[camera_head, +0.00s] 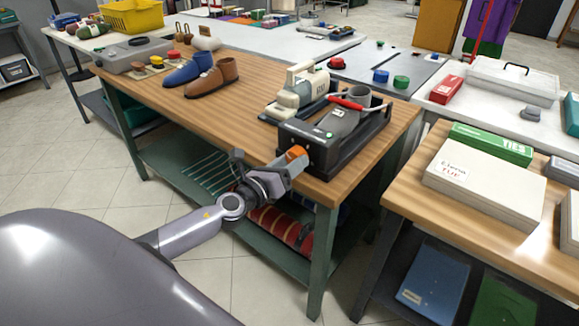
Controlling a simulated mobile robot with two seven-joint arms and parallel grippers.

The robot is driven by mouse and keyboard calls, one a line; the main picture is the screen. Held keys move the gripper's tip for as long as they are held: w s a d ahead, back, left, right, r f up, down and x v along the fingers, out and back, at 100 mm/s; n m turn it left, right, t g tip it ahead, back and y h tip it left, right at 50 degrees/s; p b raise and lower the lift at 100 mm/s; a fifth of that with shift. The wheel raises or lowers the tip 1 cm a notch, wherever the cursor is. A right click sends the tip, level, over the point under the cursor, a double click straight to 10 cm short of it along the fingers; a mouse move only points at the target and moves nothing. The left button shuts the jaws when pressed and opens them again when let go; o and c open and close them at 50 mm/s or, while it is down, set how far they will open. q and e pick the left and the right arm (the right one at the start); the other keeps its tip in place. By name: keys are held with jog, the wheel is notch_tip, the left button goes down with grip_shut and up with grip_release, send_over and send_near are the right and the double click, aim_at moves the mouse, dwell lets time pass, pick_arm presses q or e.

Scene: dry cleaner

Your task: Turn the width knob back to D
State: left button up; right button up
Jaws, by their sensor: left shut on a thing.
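A black shoe-stretching machine (303,139) stands at the front right corner of the wooden workbench, with a grey shoe (347,121) on it. An orange knob (296,152) sticks out from the machine's front face, over the bench edge. My left gripper (287,165) reaches up from the lower left and is shut on this knob; its fingers cover part of it. Any letters or pointer mark around the knob are too small or hidden to read. My right gripper is not in view.
A cream device (297,87) stands behind the machine. Blue (188,68) and brown (212,77) shoes sit further left on the bench. A white box (485,178) lies on the table at right. The bench's front middle is clear. Striped rolls (270,224) lie on the lower shelf.

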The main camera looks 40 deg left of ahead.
pick_arm(q)
jog(key=n, duration=0.8)
jog(key=shift+n, duration=0.7)
jog(key=o, duration=1)
jog(key=shift+o, duration=0.2)
jog(key=s, duration=0.7)
jog(key=shift+a, duration=0.25)
jog(key=shift+s, duration=0.15)
